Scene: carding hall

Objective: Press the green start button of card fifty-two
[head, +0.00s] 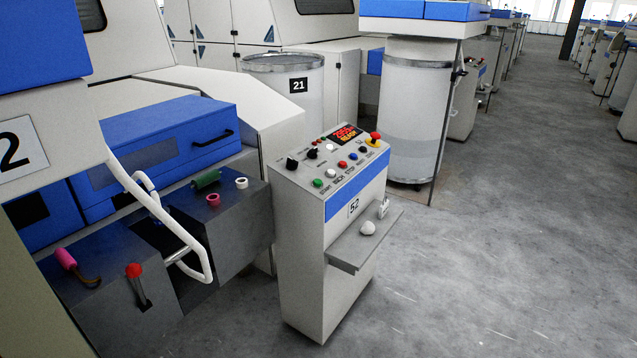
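The control console (325,265) is a light grey cabinet with a blue stripe and the number 52 on its front. Its sloping top carries a green button (318,183) at the left end of the front row, seen clearly with nothing over it. White, red and blue buttons follow to its right. Behind them are black rotary knobs (292,164), a lit display (345,133) with red and yellow text, and a red mushroom button (375,137) on a yellow base. Neither of my grippers is in view.
Left is a machine with a blue cover (165,130), a bent white rail (160,215) and a red-knobbed lever (135,272). Can 21 (290,100) stands behind. Floor (480,240) at right is clear.

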